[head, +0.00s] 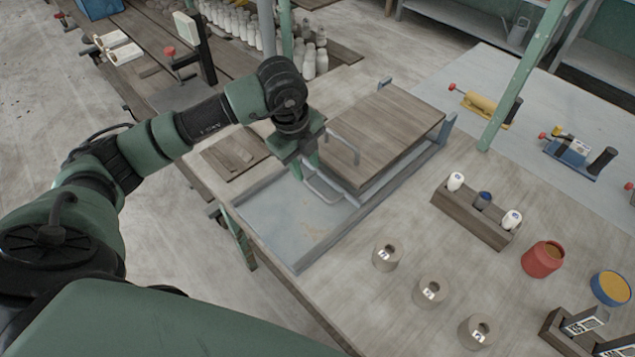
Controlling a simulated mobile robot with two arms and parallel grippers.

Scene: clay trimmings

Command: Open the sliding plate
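The sliding plate (385,130) is a brown planked wooden board. It covers the far part of a grey rectangular frame (330,240) on the table, and the near part of the frame lies uncovered. A pale bar handle (322,192) stands at the plate's near edge, and another grey bar (345,145) shows along its left side. My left gripper (306,172) points down at the handle's left end, very close to it. Whether its fingers are closed around the bar cannot be made out. My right gripper is not in view.
A wooden rack (474,215) with small bottles stands right of the frame, with several grey weights (430,291) in front. A red pot (542,258) and a blue-yellow pot (610,288) stand farther right. A green post (520,75) rises behind.

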